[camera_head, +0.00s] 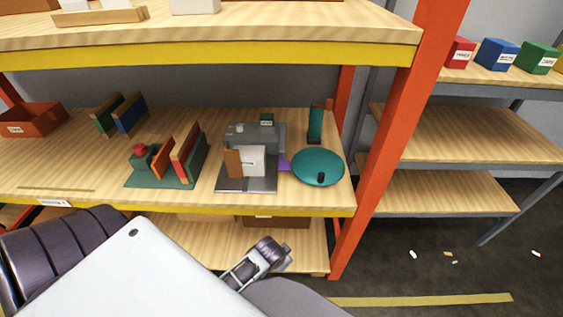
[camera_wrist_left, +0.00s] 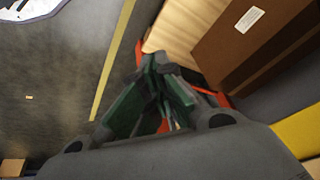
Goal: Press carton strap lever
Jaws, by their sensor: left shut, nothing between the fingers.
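In the head view, a grey machine (camera_head: 264,132) stands on the middle shelf, on a grey base plate, with a white block (camera_head: 250,161) and a brown upright piece (camera_head: 232,163) at its front. I cannot tell which part is the strap lever. My left gripper (camera_wrist_left: 155,62) shows in the wrist view, its green-padded fingers together at the tips and empty. It is beside the lower shelf level, near a brown carton (camera_wrist_left: 240,45). In the head view, part of my arm shows below the shelf's yellow front edge, apart from the machine. My right gripper is not in view.
A teal round object (camera_head: 318,166) sits right of the machine; a green fixture with a red knob (camera_head: 140,149) and upright panels stands left. An orange upright (camera_head: 385,130) bounds the shelf at right. The upper shelf (camera_head: 200,57) overhangs.

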